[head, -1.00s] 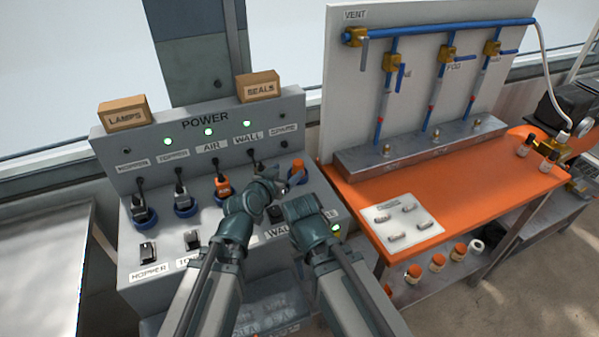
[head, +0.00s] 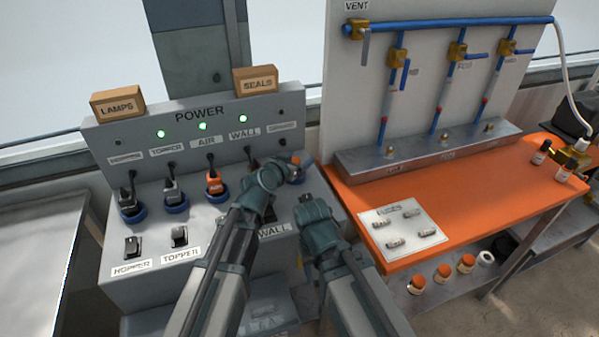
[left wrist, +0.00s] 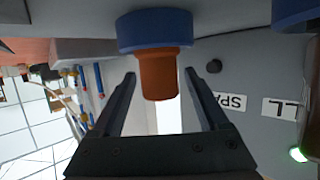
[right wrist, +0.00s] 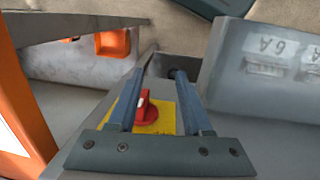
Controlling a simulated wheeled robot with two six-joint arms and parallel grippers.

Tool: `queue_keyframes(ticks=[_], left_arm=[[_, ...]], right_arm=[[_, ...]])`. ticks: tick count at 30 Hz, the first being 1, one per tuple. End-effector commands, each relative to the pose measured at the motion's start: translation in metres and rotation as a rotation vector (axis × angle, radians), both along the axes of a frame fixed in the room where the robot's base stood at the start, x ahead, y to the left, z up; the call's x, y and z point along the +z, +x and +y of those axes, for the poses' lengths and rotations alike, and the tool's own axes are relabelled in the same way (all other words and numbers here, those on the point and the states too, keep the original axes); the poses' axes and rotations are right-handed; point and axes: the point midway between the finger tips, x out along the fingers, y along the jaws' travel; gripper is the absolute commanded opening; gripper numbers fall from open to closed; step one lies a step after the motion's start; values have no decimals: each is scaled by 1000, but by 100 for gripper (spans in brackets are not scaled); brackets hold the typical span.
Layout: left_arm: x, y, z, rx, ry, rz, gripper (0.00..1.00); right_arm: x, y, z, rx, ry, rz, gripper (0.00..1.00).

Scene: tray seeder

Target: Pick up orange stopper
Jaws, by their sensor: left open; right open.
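The orange stopper (left wrist: 158,78) sits in a blue ring socket (left wrist: 154,30) on the power panel, below the SPARE label. In the left wrist view it is between the open fingers of my left gripper (left wrist: 160,88), with a gap on each side. In the head view only a bit of the stopper (head: 296,159) shows beyond my left gripper (head: 285,172), which hides most of it. My right gripper (head: 308,197) is open and empty, lower and to the right, above the panel's front right.
A red knob on a yellow plate (right wrist: 166,119) shows between my right fingers in the right wrist view. Plugs stand in sockets left of my left gripper, including the orange AIR plug (head: 213,182). An orange bench (head: 450,190) borders the panel on the right.

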Motion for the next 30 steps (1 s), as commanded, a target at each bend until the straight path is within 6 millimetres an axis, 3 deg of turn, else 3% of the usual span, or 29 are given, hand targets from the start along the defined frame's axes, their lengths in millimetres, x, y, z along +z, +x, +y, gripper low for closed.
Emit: queue_keyframes(ticks=[8,18,21,30], left_arm=[[-3,5,-1,-2,0,0,75],[-3,5,-1,-2,0,0,14],[-3,5,-1,-2,0,0,0],[-2,5,-1,-2,0,0,0]], right_arm=[[-3,0,0,0,0,0,50],[-3,0,0,0,0,0,50],[-3,0,0,0,0,0,50],[-2,0,0,0,0,0,50]])
